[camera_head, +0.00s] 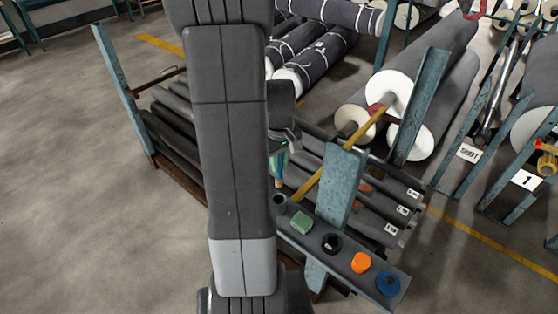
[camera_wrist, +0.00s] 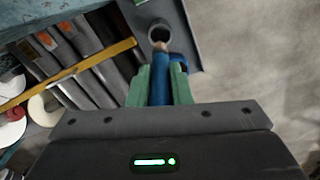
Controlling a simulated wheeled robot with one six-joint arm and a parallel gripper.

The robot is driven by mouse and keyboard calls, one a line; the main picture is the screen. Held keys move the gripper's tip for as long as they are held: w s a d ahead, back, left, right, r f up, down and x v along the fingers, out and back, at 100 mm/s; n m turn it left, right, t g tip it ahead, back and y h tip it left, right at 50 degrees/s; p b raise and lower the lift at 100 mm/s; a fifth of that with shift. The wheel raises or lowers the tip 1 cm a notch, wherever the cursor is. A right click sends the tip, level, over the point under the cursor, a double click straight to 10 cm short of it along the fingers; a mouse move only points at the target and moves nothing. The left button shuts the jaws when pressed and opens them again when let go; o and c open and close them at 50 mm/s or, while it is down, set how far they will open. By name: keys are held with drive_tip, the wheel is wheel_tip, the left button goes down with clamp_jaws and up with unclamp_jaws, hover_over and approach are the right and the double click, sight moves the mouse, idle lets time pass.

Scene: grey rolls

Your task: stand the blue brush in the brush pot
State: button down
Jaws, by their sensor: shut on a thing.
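The blue brush (camera_wrist: 159,88) is held between the green fingers of my gripper (camera_wrist: 160,69), which is shut on it. Its tan end (camera_wrist: 160,46) points away from my gripper, toward the brush pot. The brush pot (camera_wrist: 158,32) is a grey cup with a dark round opening on a grey shelf. The brush end overlaps the near side of the pot's opening in the wrist view; I cannot tell whether it is inside. In the head view my gripper (camera_head: 279,160) shows beside my arm, with the brush (camera_head: 278,172) hanging down above the pot (camera_head: 280,204).
The narrow grey shelf (camera_head: 345,252) also carries a green block (camera_head: 302,222), a black ring (camera_head: 331,243), an orange item (camera_head: 361,262) and a blue item (camera_head: 388,282). A teal post (camera_head: 341,185) and a yellow bar (camera_head: 322,176) stand close by. Grey rolls lie behind.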

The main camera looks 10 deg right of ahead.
sight(279, 176)
drive_tip(key=shift+f+b, duration=2.1)
drive_tip(key=shift+f, duration=0.7)
drive_tip(key=shift+f+b, duration=0.2)
drive_tip(key=shift+b, duration=0.1)
drive_tip(key=shift+f+b, duration=2.45)
drive_tip(key=shift+f, duration=0.55)
drive_tip(key=shift+f, duration=0.15)
drive_tip(key=c, duration=1.2)
unclamp_jaws()
drive_tip(key=shift+c, duration=0.2)
wheel_tip(279, 176, up, 14)
drive_tip(key=shift+f, duration=0.15)
